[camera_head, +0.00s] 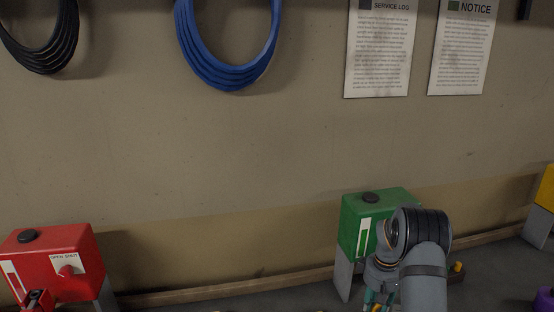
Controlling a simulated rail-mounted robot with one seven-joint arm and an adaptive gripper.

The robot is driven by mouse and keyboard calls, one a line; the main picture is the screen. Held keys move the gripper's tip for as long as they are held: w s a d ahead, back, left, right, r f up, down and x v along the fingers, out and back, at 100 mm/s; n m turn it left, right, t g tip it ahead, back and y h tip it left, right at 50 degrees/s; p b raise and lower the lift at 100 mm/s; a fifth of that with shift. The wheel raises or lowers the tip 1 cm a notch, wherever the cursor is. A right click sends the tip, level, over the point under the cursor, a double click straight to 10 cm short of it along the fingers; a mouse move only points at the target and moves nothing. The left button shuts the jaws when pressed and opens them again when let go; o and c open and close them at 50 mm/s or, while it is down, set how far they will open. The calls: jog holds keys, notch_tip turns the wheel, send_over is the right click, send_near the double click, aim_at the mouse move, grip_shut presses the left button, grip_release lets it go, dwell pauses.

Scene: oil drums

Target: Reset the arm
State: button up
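My arm (423,265) rises from the bottom edge, right of the middle, and bends over in front of a green drum (360,214). Its wrist points down beside the drum's lower right part and hides some of it. At the bottom edge is the upper part of what looks like my gripper (374,300). The fingertips are cut off, so I cannot tell whether it is open, shut or holding anything.
A red drum (70,254) with an open/shut label and a tap stands at the left. Part of a yellow drum (547,190) shows at the right edge, above a purple object (544,300). Blue hose (226,70), black hose (42,58) and two notices hang on the wall.

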jog(key=shift+f+p, duration=0.35)
jog(key=shift+f, duration=0.2)
notch_tip(320, 180, down, 2)
jog(key=shift+s+f+p, duration=0.1)
jog(key=shift+p, duration=0.2)
notch_tip(320, 180, up, 13)
jog(key=shift+f+b, duration=0.15)
jog(key=shift+b, duration=0.65)
notch_tip(320, 180, down, 13)
jog(key=shift+f+p, duration=0.1)
jog(key=shift+p, duration=0.45)
notch_tip(320, 180, up, 4)
jog(key=shift+s+r+b, duration=0.15)
jog(key=shift+b, duration=0.55)
jog(key=shift+s+d, duration=0.15)
jog(key=shift+s, duration=0.05)
